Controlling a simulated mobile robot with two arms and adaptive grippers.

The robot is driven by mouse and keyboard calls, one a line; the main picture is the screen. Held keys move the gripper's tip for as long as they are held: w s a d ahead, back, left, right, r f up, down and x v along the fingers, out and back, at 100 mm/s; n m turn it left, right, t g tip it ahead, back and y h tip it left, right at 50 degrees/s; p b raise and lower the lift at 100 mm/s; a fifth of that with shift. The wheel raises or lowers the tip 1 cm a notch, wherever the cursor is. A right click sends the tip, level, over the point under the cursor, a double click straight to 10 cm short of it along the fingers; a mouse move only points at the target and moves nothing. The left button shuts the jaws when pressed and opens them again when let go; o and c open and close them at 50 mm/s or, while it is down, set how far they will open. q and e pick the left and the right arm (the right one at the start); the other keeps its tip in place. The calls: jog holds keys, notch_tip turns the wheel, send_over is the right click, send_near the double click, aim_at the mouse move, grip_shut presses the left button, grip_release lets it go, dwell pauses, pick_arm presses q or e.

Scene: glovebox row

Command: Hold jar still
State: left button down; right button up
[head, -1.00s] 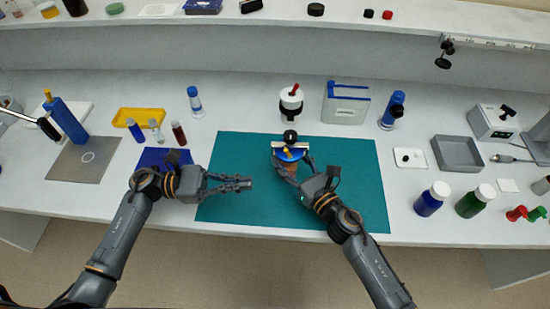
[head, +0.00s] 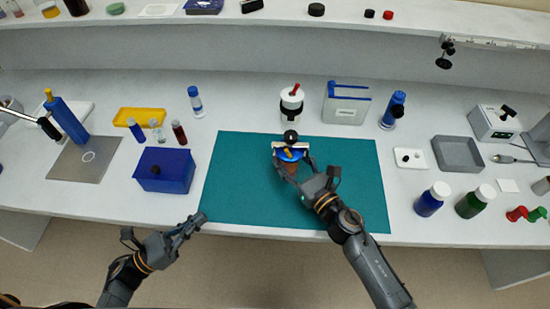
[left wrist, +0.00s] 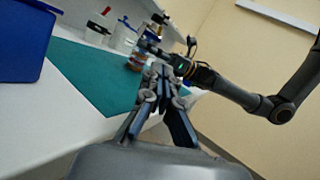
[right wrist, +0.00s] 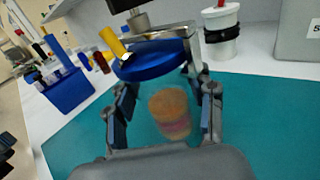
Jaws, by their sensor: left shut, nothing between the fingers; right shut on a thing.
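The jar (right wrist: 172,112), brownish and slightly blurred, stands on the teal mat (head: 240,190). It sits between the fingers of my right gripper (head: 292,166), which is shut on it. A blue round piece with a yellow handle (right wrist: 150,62) is above the jar, below a metal frame with a dark knob (head: 290,136). In the head view these largely cover the jar. My left gripper (head: 194,224) is shut and empty at the table's front edge, left of the mat and well apart from the jar.
A blue box (head: 164,171) stands left of the mat, with small vials and a yellow tray (head: 139,117) behind. A white container with a red top (head: 291,102) and a grey box (head: 346,103) stand behind the mat. Blue and green bottles (head: 432,199) stand to its right. The mat's left half is clear.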

aim_at(286, 151)
pick_arm(q)
jog(key=x, duration=2.3)
jog(key=shift+d+r, duration=0.15)
jog(key=shift+d, duration=0.15)
jog(key=shift+d+r, duration=0.15)
jog(key=shift+r, duration=0.3)
jog(key=shift+w+d+r+m+g+y, duration=0.1)
jog(key=shift+d+r+m+g+y, duration=0.2)
jog(key=shift+m+g, duration=0.3)
jog(key=shift+d+r+m+g+y, duration=0.2)
jog(key=shift+m+g+y, duration=0.2)
jog(key=shift+m+g, duration=0.15)
jog(key=s+a+r, duration=0.3)
jog(key=s+a, duration=0.4)
jog(key=a, duration=0.2)
jog(key=s+a+r, duration=0.4)
jog(key=s+a, duration=0.3)
jog(key=a, duration=0.2)
jog(key=shift+s+r, duration=0.1)
pick_arm(e)
jog(key=o, duration=1.6)
